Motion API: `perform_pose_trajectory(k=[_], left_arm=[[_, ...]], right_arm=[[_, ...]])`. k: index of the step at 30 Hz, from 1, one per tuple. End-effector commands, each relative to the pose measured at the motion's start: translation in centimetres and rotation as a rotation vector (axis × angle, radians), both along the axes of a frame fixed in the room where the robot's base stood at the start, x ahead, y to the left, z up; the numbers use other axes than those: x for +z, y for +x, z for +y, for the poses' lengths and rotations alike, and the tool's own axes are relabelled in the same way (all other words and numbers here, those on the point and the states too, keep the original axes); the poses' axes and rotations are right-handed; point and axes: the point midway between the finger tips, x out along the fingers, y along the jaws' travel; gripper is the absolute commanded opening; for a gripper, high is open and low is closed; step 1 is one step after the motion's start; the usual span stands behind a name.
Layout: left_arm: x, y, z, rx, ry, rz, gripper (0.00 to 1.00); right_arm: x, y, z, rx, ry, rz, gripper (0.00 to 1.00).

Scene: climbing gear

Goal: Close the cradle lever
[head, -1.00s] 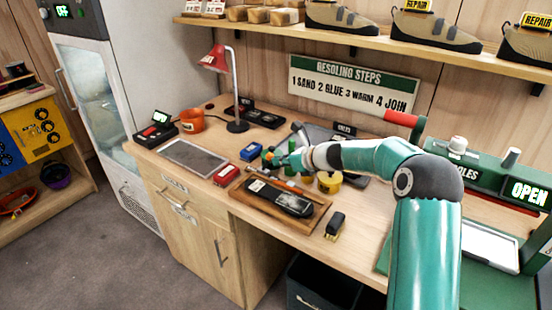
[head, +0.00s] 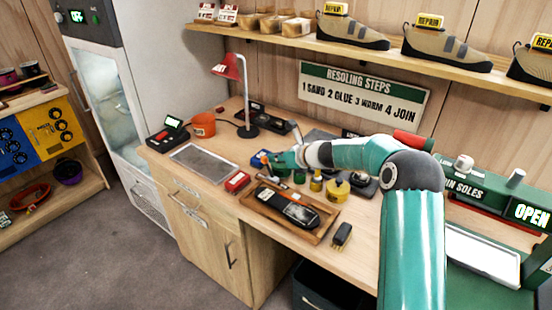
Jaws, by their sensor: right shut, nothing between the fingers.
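I cannot identify the cradle lever with certainty. A red lever handle (head: 412,140) sticks up at the green press (head: 463,180) on the right, whose display reads OPEN. My right arm crosses in front of the press and hides the handle's lower part. A wooden tray (head: 258,212) on the bench holds a dark shoe or sole (head: 287,207); no lever can be made out on it. My right gripper (head: 277,160) is shut and empty, pointing left over the bench behind the tray, away from the red handle. My left gripper is out of view.
Small bottles and a yellow jar (head: 338,188) stand beside my right gripper. A blue box (head: 260,158), a red box (head: 237,181), a grey mat (head: 203,162) and a red lamp (head: 228,68) are further left. A small brush-like item (head: 341,235) lies near the front edge.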

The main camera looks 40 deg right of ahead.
Motion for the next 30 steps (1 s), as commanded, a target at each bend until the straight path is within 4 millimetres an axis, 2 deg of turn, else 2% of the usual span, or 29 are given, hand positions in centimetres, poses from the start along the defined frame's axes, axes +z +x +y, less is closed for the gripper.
perform_pose_trajectory(k=[10,23,30], left_arm=[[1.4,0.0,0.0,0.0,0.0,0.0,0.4],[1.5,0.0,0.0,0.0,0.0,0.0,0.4],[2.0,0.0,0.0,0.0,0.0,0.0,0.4]], right_arm=[[1.5,-0.1,-0.1,-0.001,0.0,0.0,0.0],[1.6,-0.1,-0.1,0.0,0.001,0.0,0.0],[2.8,-1.0,0.0,0.003,0.001,0.0,0.0]])
